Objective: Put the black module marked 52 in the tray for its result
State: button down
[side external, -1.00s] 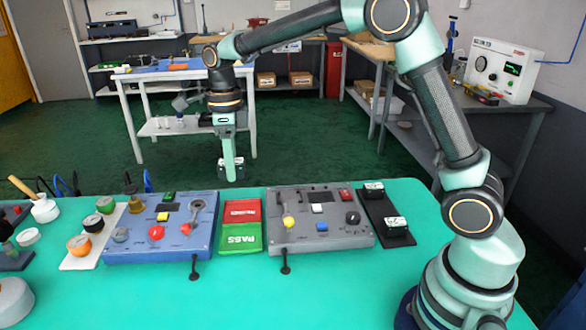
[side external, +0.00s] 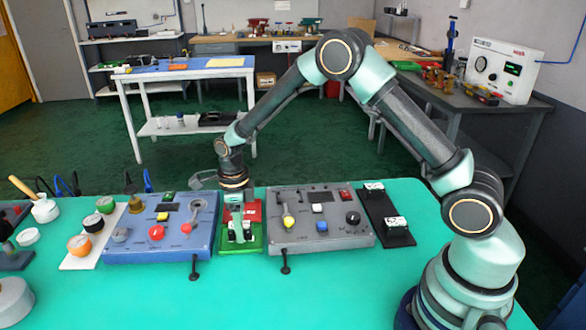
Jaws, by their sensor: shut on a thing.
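A black module (side external: 232,237) with a pale top is between the fingers of my gripper (side external: 239,226), which is shut on it. Its mark is too small to read. My gripper points down over the green tray (side external: 257,243), and the module is low in or just above that tray. I cannot tell whether it touches the floor of the tray. The red tray (side external: 256,209) lies directly behind the green one, partly hidden by my gripper. The green tray's lettering, PASS in the earlier view, is mostly covered now.
A blue panel (side external: 135,249) with knobs and a lever stands left of the trays, and a grey panel (side external: 335,241) right of them. A black rack (side external: 379,209) with two more modules is farther right. The front of the turquoise table (side external: 230,295) is clear.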

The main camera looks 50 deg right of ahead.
jog(key=shift+f, duration=0.4)
jog(key=shift+c, duration=2.1)
grip_release()
jog(key=shift+f, duration=0.1)
jog(key=s+d+r+n+t, duration=0.1)
jog(key=s+r+n, duration=0.4)
jog(key=r, duration=0.6)
jog(key=s+d+r+n+t, duration=0.1)
jog(key=s+d+r+n, duration=0.1)
jog(key=r+n, duration=0.65)
jog(key=s+d+r+n+t, duration=0.2)
jog(key=s+r+n+t, duration=0.1)
jog(key=s+n, duration=0.8)
jog(key=shift+s+d+r+n+t, duration=0.2)
jog(key=shift+r+n+t, duration=0.1)
jog(key=shift+r+n, duration=0.8)
